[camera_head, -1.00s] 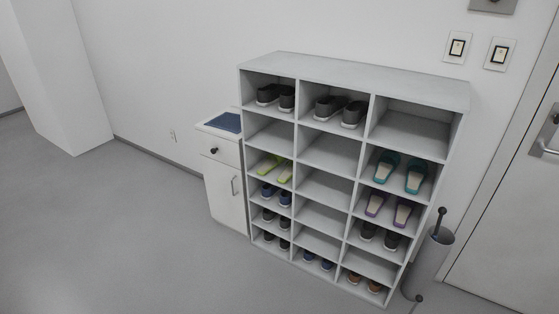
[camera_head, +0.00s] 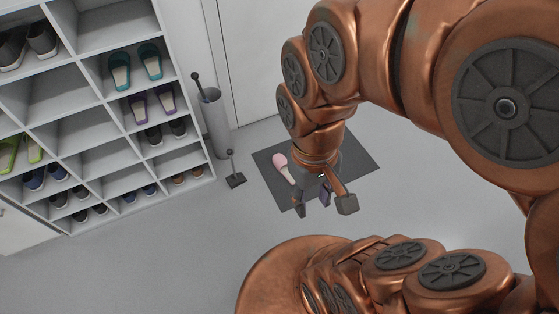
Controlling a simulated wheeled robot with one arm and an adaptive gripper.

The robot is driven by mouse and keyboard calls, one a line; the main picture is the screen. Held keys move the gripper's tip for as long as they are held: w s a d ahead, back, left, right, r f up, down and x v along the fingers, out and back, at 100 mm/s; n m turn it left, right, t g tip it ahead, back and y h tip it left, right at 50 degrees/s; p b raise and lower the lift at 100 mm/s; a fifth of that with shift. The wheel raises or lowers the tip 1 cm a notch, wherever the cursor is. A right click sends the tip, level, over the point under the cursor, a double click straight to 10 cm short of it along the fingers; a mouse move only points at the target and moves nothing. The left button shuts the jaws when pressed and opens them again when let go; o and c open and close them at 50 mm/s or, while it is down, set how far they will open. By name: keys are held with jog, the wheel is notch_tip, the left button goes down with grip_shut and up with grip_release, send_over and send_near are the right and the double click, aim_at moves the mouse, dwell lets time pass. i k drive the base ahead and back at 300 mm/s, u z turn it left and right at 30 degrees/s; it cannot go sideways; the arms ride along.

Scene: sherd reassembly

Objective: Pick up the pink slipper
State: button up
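The pink slipper (camera_head: 281,164) lies on a dark grey mat (camera_head: 355,158) on the floor, with its pink part away from me and its pale sole toward my gripper. My gripper (camera_head: 322,202) hangs over the mat, to the right of and nearer than the slipper. The gripper and wrist cover part of the mat. Whether a second slipper lies behind them cannot be seen.
A shoe rack (camera_head: 110,115) with several pairs stands at the left. A grey umbrella stand (camera_head: 214,122) and a dark upright tool (camera_head: 235,178) stand between rack and mat. A door (camera_head: 262,60) is behind. The floor left of the mat's front is clear.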

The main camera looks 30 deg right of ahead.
aim_at(280, 162)
jog(key=k, duration=0.55)
jog(key=u, duration=0.65)
jog(key=i, duration=1.55)
jog(key=z, duration=0.8)
jog(key=i, duration=0.55)
jog(key=z, duration=0.4)
